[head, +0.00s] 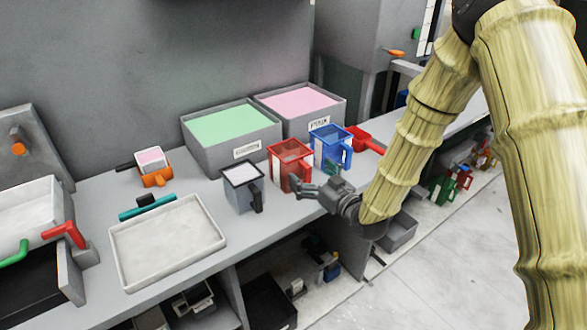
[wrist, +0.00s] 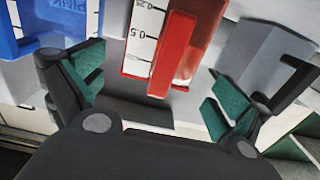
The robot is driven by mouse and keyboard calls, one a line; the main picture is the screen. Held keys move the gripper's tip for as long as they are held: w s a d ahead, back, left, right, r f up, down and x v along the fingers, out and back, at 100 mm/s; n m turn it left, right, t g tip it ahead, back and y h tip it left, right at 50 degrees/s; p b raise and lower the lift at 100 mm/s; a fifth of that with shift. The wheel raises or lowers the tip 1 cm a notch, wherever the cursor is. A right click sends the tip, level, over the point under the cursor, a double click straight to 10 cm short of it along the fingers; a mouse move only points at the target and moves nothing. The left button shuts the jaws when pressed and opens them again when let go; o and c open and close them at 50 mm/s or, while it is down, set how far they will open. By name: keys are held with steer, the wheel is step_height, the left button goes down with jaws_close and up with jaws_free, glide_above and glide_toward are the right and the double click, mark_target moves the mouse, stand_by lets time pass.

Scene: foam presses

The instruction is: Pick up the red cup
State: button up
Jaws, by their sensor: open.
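The red cup (head: 288,162) is a square, see-through red jug with a white measuring scale, standing upright on the grey bench between a grey jug and a blue jug. In the wrist view the red cup (wrist: 150,45) is straight ahead, with its solid red handle (wrist: 174,55) facing me. My gripper (head: 299,184) is at the cup's front side, close to the handle. In the wrist view my gripper (wrist: 158,88) is open, its green-padded fingers apart on either side of the cup's lower part. I cannot tell whether either finger touches it.
The grey jug (head: 241,190) and the blue jug (head: 327,143) stand close on either side. Bins of green foam (head: 247,155) and pink foam (head: 335,116) are behind. A red scoop (head: 361,138) lies right of the blue jug. A white tray (head: 120,275) lies left.

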mark_target(294, 161)
steer(key=shift+p+x, duration=1.1)
steer(key=shift+x, duration=2.65)
steer(key=shift+f, duration=0.1)
steer(key=c, duration=0.8)
